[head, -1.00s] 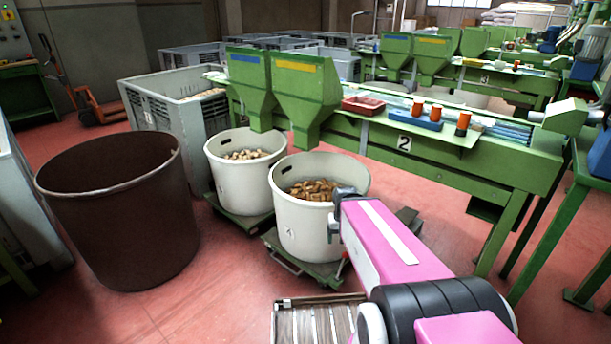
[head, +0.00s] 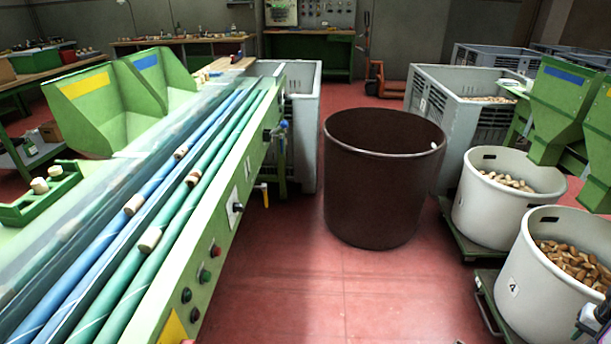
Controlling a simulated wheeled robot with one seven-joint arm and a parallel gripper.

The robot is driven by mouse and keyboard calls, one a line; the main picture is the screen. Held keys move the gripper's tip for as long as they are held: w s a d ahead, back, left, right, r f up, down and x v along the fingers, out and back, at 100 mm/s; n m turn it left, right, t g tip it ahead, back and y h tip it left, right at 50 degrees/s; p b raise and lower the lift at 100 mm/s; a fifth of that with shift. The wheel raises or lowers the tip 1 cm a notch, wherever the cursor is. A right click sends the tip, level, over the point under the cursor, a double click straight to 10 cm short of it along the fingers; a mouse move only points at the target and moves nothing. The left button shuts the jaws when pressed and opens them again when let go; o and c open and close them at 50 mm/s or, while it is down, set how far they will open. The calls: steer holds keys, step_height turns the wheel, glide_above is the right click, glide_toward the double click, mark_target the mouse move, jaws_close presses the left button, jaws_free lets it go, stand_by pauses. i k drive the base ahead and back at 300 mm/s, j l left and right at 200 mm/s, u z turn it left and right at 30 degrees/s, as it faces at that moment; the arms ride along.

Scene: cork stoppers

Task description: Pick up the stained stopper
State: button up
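Several cork stoppers lie on the sorting machine at the left: one on the blue roller (head: 134,204), one farther up it (head: 181,152), one near the green roller (head: 193,178), and one nearer (head: 149,240). Two more pale stoppers (head: 39,186) stand in a green tray (head: 30,212) at the machine's left edge. Only a small grey and pink piece of my arm shows at the lower right edge. My gripper's fingers are not visible.
A dark brown bin (head: 384,185) stands on the red floor beyond the machine's right side. Two white tubs of corks (head: 475,215) (head: 525,295) stand on green dollies at the right.

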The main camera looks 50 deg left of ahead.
mark_target(192, 179)
steer(key=u, duration=3.05)
steer(key=l+z, duration=0.3)
steer(key=l, duration=0.5)
steer(key=i+j, duration=0.1)
steer(key=j, duration=0.2)
steer(key=i+j, duration=0.15)
steer(key=j, duration=0.15)
